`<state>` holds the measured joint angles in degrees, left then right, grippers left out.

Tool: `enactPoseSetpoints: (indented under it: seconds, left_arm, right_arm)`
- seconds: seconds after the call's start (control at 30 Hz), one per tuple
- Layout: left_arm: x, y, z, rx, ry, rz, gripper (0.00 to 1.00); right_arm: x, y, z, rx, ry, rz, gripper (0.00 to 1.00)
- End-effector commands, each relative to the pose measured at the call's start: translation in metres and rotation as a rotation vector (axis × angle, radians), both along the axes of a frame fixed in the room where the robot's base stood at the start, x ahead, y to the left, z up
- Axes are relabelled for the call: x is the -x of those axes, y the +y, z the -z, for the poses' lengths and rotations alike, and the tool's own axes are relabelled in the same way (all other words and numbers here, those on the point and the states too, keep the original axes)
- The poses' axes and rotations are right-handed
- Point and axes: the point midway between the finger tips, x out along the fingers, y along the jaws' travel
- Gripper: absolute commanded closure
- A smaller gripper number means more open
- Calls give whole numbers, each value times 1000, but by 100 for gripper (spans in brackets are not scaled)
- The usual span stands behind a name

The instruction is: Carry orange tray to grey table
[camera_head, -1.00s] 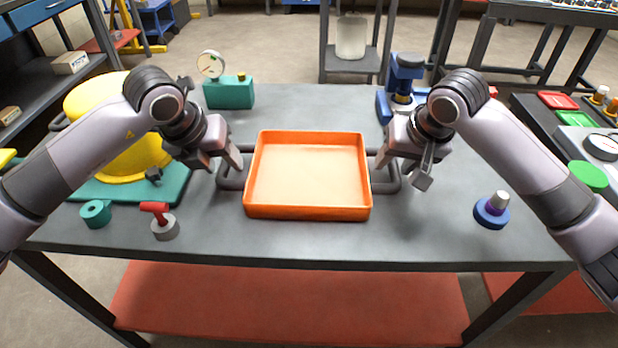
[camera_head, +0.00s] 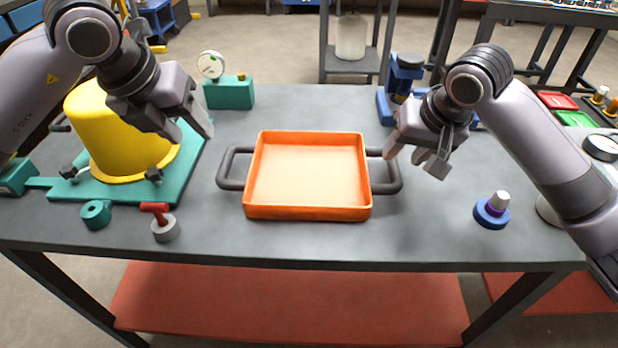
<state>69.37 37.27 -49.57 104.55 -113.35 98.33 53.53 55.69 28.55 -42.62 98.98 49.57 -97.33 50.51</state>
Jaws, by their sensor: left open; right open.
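The orange tray (camera_head: 308,213) sits flat on the grey table (camera_head: 300,108), near its middle. It is empty, with a pale inner floor and a dark looped handle on each side: the left handle (camera_head: 229,172) and the right handle (camera_head: 393,178). My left gripper (camera_head: 194,133) is open and empty, above and to the left of the left handle, in front of the yellow dome. My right gripper (camera_head: 415,166) is open and empty, just above and to the right of the right handle. Neither gripper holds the tray.
A yellow dome (camera_head: 125,145) on a teal plate (camera_head: 85,192) fills the table's left side. A teal gauge block (camera_head: 230,94) and a blue device (camera_head: 403,78) stand at the back. A red-topped part (camera_head: 160,220) and a blue knob piece (camera_head: 491,212) lie near the front.

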Motion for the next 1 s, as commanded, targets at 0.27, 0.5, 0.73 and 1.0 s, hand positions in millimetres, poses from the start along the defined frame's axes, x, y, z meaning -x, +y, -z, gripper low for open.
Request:
enactPoseSetpoints:
  seconds: [0.27, 0.5, 0.73, 1.0]
  left_arm:
    - [0, 0, 0, 0, 0, 0, 54]
    - [0, 0, 0, 0, 0, 0, 54]
    - [0, 0, 0, 0, 0, 0, 54]
    - [0, 0, 0, 1, 0, 0, 54]
  right_arm:
    - [22, -9, -52, 0, -4, -1, 54]
    - [30, -12, -69, 0, -1, 0, 54]
    - [30, -12, -70, 1, 0, 0, 54]
    - [30, -12, -70, 1, 0, 0, 54]
